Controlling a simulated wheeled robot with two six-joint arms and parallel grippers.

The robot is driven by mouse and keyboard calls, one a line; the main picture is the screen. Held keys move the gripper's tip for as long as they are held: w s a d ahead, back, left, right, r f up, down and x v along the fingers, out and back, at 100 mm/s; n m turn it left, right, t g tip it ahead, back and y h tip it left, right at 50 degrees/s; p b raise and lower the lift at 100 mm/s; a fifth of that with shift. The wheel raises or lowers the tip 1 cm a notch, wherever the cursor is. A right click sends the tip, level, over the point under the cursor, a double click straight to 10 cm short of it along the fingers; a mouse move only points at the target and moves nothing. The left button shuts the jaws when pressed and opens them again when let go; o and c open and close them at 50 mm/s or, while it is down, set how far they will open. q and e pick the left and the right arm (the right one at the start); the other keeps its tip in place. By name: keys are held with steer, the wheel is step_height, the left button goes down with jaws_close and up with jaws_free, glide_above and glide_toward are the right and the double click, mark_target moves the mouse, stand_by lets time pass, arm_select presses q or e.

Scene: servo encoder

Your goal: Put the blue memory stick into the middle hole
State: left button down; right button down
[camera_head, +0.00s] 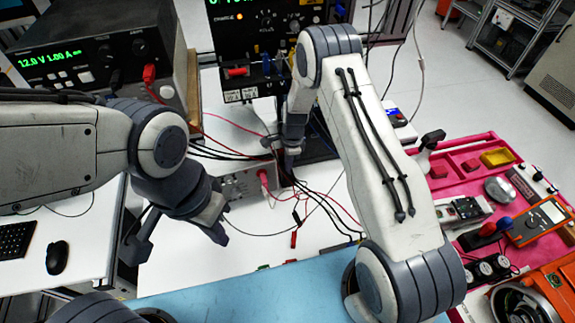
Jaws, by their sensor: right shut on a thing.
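My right gripper (289,160) points down beside the grey box (240,184) with a red plug on the bench. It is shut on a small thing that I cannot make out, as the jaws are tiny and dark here. I cannot clearly see the blue memory stick anywhere in this view. The middle hole is not discernible either. My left gripper (178,243) is open and empty, at the left above the bench edge, with its fingers spread wide and pointing down.
Power supplies (120,50) (262,40) stand at the back. Red and black leads lie across the white bench around the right gripper. A pink tray (470,185) with tools and a multimeter (540,220) is at the right. A blue mat (250,290) lies in front.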

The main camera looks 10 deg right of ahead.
steer(key=shift+f, duration=0.2)
steer(key=c, duration=0.9)
jaws_free()
steer(key=shift+r, duration=0.1)
